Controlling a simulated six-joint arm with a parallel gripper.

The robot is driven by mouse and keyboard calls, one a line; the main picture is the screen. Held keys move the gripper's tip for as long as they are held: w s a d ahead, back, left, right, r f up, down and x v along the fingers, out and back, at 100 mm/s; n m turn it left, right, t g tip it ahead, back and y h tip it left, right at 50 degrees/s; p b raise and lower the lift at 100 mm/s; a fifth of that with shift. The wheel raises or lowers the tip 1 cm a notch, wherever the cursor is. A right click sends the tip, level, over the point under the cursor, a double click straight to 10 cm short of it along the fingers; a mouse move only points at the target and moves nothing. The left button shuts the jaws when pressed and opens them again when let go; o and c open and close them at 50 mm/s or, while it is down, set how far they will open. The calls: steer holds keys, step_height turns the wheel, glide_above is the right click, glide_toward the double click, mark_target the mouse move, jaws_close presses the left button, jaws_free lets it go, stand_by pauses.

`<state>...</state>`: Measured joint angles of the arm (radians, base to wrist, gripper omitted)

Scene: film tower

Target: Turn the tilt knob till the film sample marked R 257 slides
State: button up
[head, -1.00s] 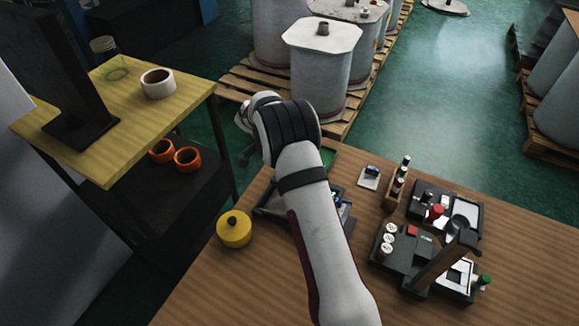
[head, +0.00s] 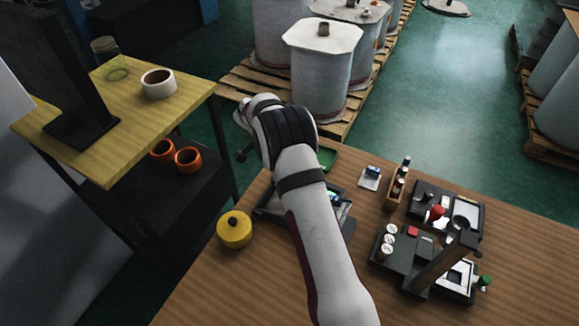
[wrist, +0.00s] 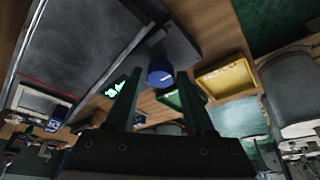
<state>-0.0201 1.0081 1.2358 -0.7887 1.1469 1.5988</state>
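In the wrist view, a round blue knob (wrist: 160,73) with a white mark line sits on a grey block beside a large dark grey plate (wrist: 85,40). My gripper (wrist: 157,84) is open, its two fingers pointing at the knob, one to each side in the picture. I cannot tell whether they touch it. A lit green display (wrist: 115,89) shows by the left finger. In the head view my arm hides the gripper and most of the device (head: 338,203). I cannot make out a film sample marked R 257.
In the wrist view a yellow tray (wrist: 227,80) lies right of the knob. In the head view a yellow round pot (head: 234,230) stands left of my arm. Black instruments (head: 425,255) and a wooden bottle rack (head: 395,190) stand to the right. The bench front is clear.

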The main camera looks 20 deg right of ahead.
steer(key=shift+o, duration=1)
steer(key=v, duration=1.5)
steer(key=shift+r, duration=0.35)
steer(key=shift+a, duration=0.15)
steer(key=s+d+n+t+y, duration=0.45)
steer(key=s+d+n, duration=0.25)
steer(key=n, duration=1.1)
steer(key=x, duration=1.6)
steer(key=shift+w+r, duration=0.15)
steer(key=shift+w, duration=0.05)
